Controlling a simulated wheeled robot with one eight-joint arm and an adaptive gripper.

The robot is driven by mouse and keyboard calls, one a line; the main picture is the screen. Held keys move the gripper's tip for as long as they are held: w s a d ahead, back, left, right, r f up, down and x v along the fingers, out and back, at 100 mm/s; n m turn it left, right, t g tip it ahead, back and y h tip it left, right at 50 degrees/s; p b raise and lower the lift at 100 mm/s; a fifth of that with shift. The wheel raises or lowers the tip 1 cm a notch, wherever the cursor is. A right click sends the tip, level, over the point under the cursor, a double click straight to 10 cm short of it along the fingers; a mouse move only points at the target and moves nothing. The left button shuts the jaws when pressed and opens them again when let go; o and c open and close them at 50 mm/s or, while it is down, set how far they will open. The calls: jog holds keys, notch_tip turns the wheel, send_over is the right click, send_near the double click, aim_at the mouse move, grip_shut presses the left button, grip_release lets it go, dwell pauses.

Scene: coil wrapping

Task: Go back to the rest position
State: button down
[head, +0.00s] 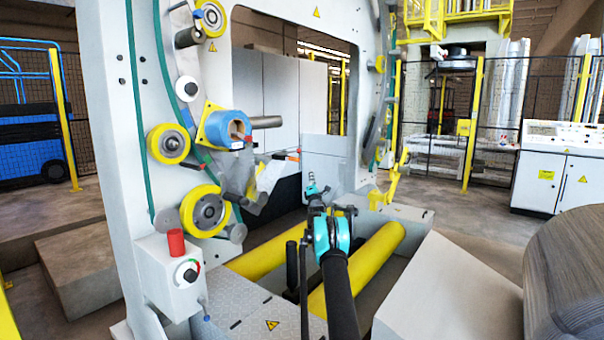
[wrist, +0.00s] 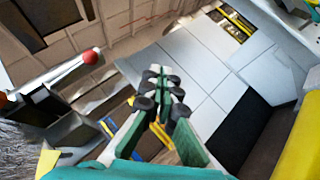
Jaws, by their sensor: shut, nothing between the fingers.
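My arm reaches forward from the bottom of the head view. My gripper (head: 312,186) is at its far end, small in that view, in front of the opening of the white wrapping machine (head: 105,120). In the wrist view my gripper (wrist: 160,78) has its dark, green-sided fingers close together, with nothing held between them. The gripper appears apart from the machine's parts.
Yellow rollers (head: 372,262) lie low in the machine's bed beneath my arm. A control box with a red button (head: 176,243) stands at left. A large coil (head: 570,280) is at the right edge. A control desk (head: 556,165) and mesh fence stand behind.

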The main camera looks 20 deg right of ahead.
jog(key=s+a+f+m+g+y, duration=0.1)
jog(key=s+a+m+g+y, duration=0.1)
jog(key=s+a+m+g, duration=0.75)
jog(key=s+a+f+m+y, duration=0.15)
jog(key=s+a, duration=0.55)
jog(key=s, duration=0.8)
jog(key=s+a+f+m+g, duration=0.3)
jog(key=s+f, duration=0.4)
jog(key=s, duration=1.1)
jog(key=s+a+f+m+g+y, duration=0.1)
jog(key=s+a+f+m+g, duration=0.2)
jog(key=s, duration=1.5)
jog(key=s+a+f+m+g, duration=0.3)
jog(key=s+f, duration=0.8)
jog(key=s, duration=0.7)
jog(key=shift+s+a+f+m+g, duration=0.25)
jog(key=shift+a+g, duration=0.3)
jog(key=shift+a, duration=0.4)
